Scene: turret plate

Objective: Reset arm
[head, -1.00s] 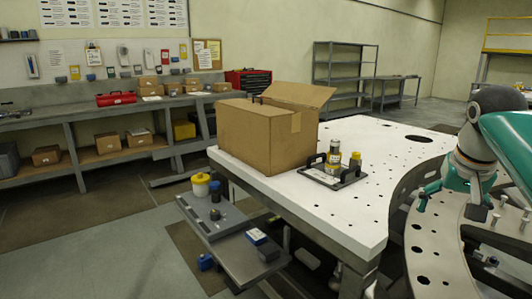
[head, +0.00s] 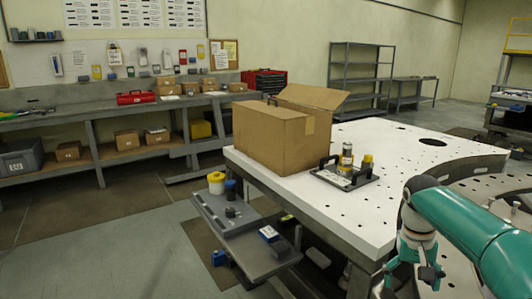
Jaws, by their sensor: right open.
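My right arm (head: 465,232) comes in from the right edge in the head view. Its gripper (head: 410,283) points downward near the lower right, in front of the white table's near right edge. The jaws are open, and I see nothing between them. The lower part of the gripper is close to the bottom of the picture. My left gripper is not in view.
An open cardboard box (head: 270,138) stands on the white perforated table (head: 400,150). Beside it is a black handled tray (head: 345,182) with small yellow-marked bottles. A grey side shelf (head: 250,240) holds a yellow-lidded jar (head: 216,183). Benches line the back wall.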

